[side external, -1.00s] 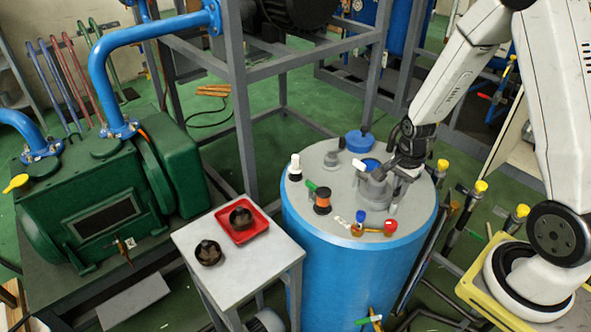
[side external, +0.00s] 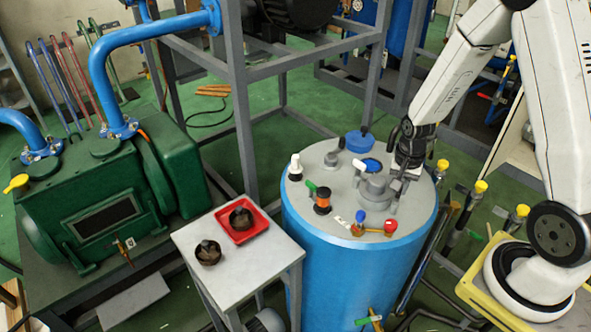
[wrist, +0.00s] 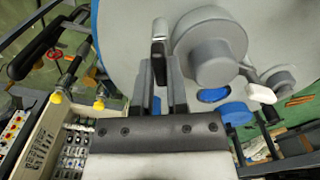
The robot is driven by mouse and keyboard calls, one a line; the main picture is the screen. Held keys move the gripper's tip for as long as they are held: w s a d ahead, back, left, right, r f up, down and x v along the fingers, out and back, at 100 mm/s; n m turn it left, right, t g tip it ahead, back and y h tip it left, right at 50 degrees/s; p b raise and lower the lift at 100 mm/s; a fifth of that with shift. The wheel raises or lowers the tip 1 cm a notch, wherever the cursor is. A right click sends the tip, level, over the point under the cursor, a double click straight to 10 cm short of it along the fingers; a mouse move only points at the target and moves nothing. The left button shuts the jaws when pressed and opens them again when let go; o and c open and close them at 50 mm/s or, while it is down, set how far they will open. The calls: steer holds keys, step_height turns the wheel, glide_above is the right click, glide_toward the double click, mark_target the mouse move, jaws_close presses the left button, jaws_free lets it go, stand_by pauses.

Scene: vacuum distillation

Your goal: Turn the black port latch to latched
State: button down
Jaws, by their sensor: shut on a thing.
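My gripper (wrist: 159,66) is over the lid of the blue vessel, beside the round grey port (wrist: 212,48). Its two dark fingers are shut on the black port latch (wrist: 158,46), a narrow upright piece whose lighter rounded end sticks out past the fingertips. In the side view my gripper (side external: 404,178) is at the right of the grey port (side external: 374,187), and the fingers hide most of the latch. Whether the latch is fully turned I cannot tell.
The vessel lid (side external: 333,219) also bears an orange-banded black fitting (side external: 322,201), a white-capped fitting (side external: 295,168), a blue knob (side external: 359,141) and small red and blue valves. A small table (side external: 187,238) with a red tray (side external: 262,224) stands at left.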

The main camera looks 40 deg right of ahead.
steer(key=n, duration=0.6)
steer(key=shift+n, duration=0.3)
steer(key=n, duration=0.6)
stand_by(0.3)
steer(key=c, duration=0.6)
jaws_free()
steer(key=shift+c, duration=0.2)
steer(key=shift+r, duration=0.1)
steer(key=shift+r, duration=3.85)
